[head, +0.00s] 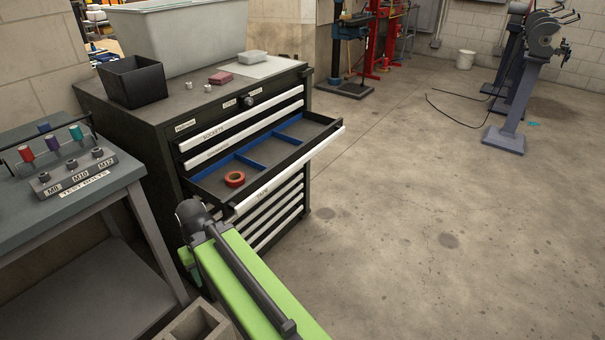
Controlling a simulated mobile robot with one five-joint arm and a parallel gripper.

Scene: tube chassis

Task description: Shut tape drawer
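The tape drawer (290,172) of the dark tool cabinet (145,135) stands pulled out, its white front edge marked TAPE. Inside it are blue dividers (256,164) and a red-orange tape roll (234,179). The other drawers look shut. My green arm reaches up from the bottom of the head view, its dark end at the lower left of the open drawer's front. The gripper's fingers cannot be made out, so whether it is open or shut is unclear. I cannot tell whether the arm's end touches the drawer.
On the cabinet top are a black bin (133,82) and a grey tub (185,40).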

